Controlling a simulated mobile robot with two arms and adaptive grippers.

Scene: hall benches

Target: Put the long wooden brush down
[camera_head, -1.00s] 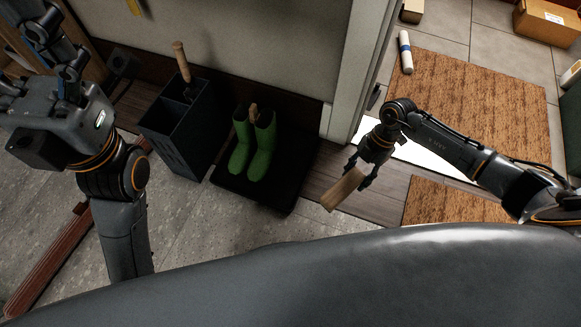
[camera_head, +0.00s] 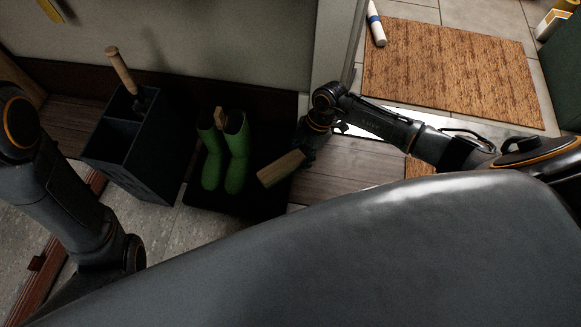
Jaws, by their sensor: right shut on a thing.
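The long wooden brush (camera_head: 281,168) shows as a light wooden block. My right gripper (camera_head: 303,154) is shut on it and holds it over the right edge of the dark boot tray (camera_head: 263,203). Part of the brush is hidden by the gripper, and its height above the tray is hard to tell. My left arm comes in at the left edge, but its gripper is out of the picture.
Green boots (camera_head: 237,152) stand on the tray, with a small wooden piece at their tops. Left of them is a dark divided bin (camera_head: 143,180) with a wooden-handled tool (camera_head: 122,72). A doorway and brown mat (camera_head: 450,75) lie to the right.

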